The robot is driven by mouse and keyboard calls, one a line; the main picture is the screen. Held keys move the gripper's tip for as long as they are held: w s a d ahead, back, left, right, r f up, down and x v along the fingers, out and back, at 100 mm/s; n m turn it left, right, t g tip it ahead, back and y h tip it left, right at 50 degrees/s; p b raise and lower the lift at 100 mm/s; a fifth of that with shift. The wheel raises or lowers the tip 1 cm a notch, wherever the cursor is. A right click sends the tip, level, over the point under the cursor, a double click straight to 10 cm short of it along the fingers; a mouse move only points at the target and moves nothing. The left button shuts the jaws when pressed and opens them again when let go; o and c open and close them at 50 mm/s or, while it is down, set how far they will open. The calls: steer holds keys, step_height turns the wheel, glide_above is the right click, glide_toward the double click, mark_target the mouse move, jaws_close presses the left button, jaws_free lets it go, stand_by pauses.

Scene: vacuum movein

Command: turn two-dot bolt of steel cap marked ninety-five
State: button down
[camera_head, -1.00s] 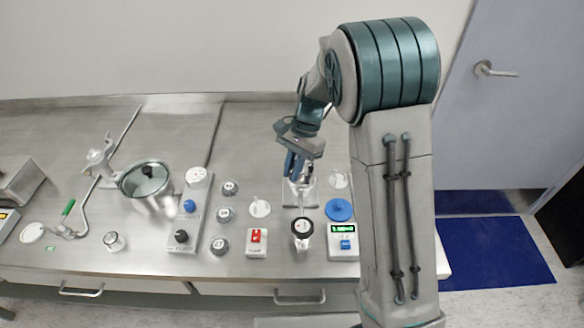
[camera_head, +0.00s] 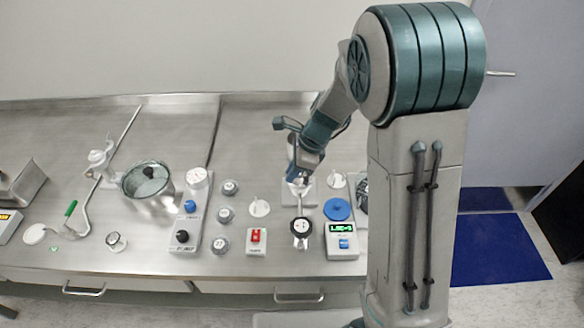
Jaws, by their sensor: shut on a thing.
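Three small round steel caps with dark markings stand in a column: the far cap (camera_head: 229,187), the middle cap (camera_head: 226,213) and the near cap (camera_head: 221,244). Their numbers and dots are too small to read. Another round steel piece (camera_head: 362,195) is partly hidden behind my arm. My gripper (camera_head: 298,181) points down over the square steel plate (camera_head: 285,196), right of the column. It is shut on a small pale part at the plate, mostly hidden by the fingers. I cannot tell whether that part is a bolt.
A black-rimmed gauge (camera_head: 301,228) stands in front of the plate. A red-switch box (camera_head: 256,240), a valve panel (camera_head: 189,222) and a glass-lidded pot (camera_head: 149,183) stand left.

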steer(key=shift+r+m+t, duration=0.1)
steer(key=shift+m+t, duration=0.3)
steer(key=shift+m, duration=0.4)
steer(key=shift+p, duration=0.3)
steer(key=c, duration=1.4)
jaws_free()
steer(key=shift+c, duration=0.2)
steer(key=v, duration=1.3)
steer(key=shift+r, duration=0.4)
steer(key=shift+s, duration=0.1)
